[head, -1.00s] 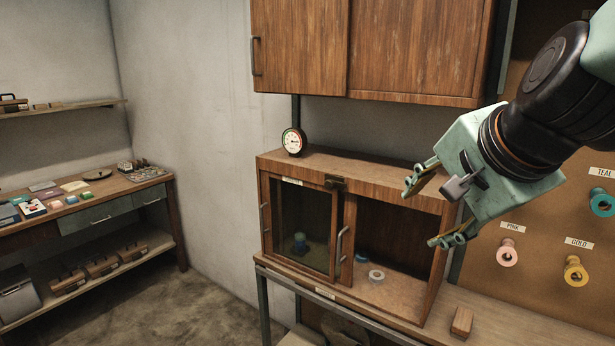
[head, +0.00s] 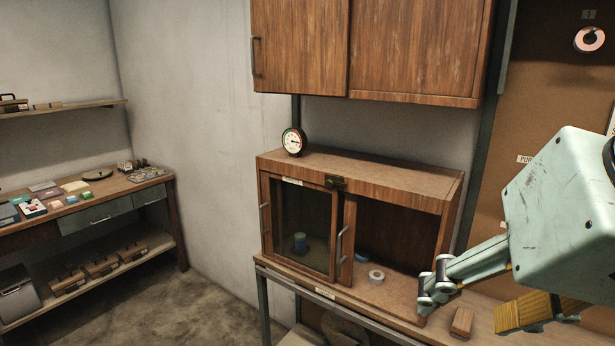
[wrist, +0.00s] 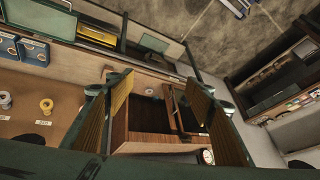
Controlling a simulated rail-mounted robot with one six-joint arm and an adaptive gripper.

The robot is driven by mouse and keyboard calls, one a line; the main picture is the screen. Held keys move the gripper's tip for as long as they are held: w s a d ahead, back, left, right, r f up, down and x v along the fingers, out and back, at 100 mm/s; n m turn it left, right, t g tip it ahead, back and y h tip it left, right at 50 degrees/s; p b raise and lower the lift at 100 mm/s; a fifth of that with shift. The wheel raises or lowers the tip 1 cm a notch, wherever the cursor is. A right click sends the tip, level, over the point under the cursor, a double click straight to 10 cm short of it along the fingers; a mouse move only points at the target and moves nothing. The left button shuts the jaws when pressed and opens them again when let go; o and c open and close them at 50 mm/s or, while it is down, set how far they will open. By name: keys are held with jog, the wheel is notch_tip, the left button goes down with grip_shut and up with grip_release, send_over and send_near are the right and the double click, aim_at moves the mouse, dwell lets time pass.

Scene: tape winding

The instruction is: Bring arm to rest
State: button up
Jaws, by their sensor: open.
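My gripper (head: 480,300) is at the right of the head view, in front of the pegboard and the bench. Its fingers are spread and nothing is between them. In the wrist view my gripper (wrist: 155,115) also shows open, with ribbed yellow pads on both fingers. Beyond them lies the wooden cabinet (wrist: 119,133).
The wooden cabinet (head: 405,188) has its right side open, with a white tape roll (head: 376,277) inside. A dial gauge (head: 294,141) stands on top. A wooden block (head: 462,321) lies on the bench near my gripper. A pink-orange ring (head: 589,39) hangs on the pegboard.

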jog(key=s+d+f+n, duration=0.1)
jog(key=s+d+n, duration=0.15)
jog(key=s, duration=0.45)
jog(key=shift+w+a+f+n+g+h, duration=0.15)
jog(key=shift+w+f+g, duration=0.25)
jog(key=shift+f, duration=0.25)
jog(key=shift+w+a+f+g+h, duration=0.1)
jog(key=shift+w+f+g, duration=0.25)
jog(key=shift+f, duration=0.25)
jog(key=shift+w+a+f+n+g+h, duration=0.15)
jog(key=shift+w+f+g, duration=0.15)
jog(key=shift+f+g, duration=0.25)
jog(key=shift+f, duration=0.1)
jog(key=shift+c, duration=0.7)
dwell(1.1)
